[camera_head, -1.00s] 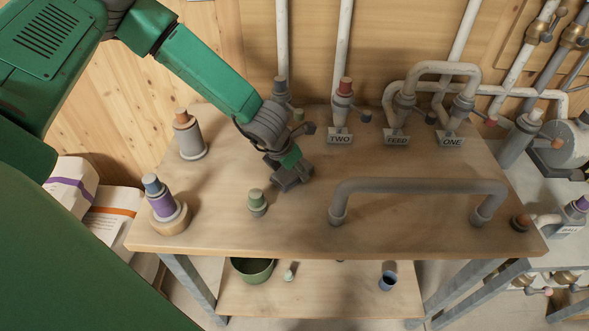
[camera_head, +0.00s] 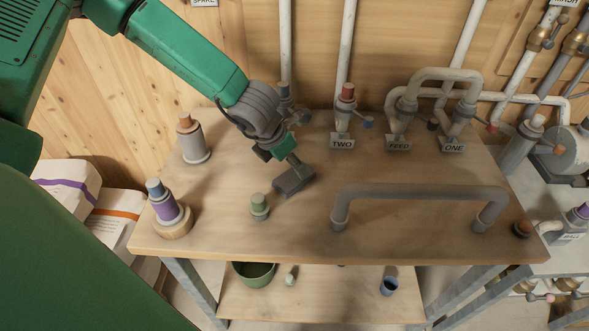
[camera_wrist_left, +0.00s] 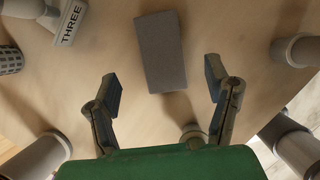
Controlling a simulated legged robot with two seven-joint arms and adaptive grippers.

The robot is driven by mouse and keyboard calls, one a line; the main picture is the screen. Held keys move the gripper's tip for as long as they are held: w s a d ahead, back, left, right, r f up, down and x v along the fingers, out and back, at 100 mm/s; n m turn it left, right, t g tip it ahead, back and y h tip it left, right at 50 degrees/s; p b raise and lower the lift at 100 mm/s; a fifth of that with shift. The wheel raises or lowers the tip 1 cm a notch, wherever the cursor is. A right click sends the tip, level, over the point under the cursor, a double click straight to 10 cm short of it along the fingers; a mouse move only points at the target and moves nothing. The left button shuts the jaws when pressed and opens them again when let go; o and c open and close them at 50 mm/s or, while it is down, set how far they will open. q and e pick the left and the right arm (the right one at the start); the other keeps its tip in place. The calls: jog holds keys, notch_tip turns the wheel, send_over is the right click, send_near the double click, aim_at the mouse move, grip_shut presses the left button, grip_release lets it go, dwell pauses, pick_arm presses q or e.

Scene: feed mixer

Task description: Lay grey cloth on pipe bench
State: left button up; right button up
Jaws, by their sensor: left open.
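The grey cloth (camera_head: 294,181) is a small folded rectangle on the wooden pipe bench (camera_head: 400,240), left of the bent grey pipe. It also shows in the left wrist view (camera_wrist_left: 161,52), beyond my fingertips with its long side running away from me. My left gripper (camera_head: 289,158) is over the bench just behind the cloth in the head view. In the left wrist view my left gripper (camera_wrist_left: 164,85) has its two fingers wide apart with nothing between them. A dark shadow lies beside the cloth; whether all of it touches the wood is hard to tell. My right gripper is not in view.
A purple and blue fitting (camera_head: 166,208) and an orange-topped one (camera_head: 192,139) stand at left. Labelled pipe stubs (camera_head: 398,125) line the back.

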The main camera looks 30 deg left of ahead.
aim_at(284, 184)
pick_arm(q)
jog(key=v, duration=0.3)
jog(key=d+v, duration=0.1)
jog(key=v, duration=0.1)
jog(key=shift+w, duration=0.1)
jog(key=shift+a, duration=0.4)
jog(key=shift+d, duration=0.1)
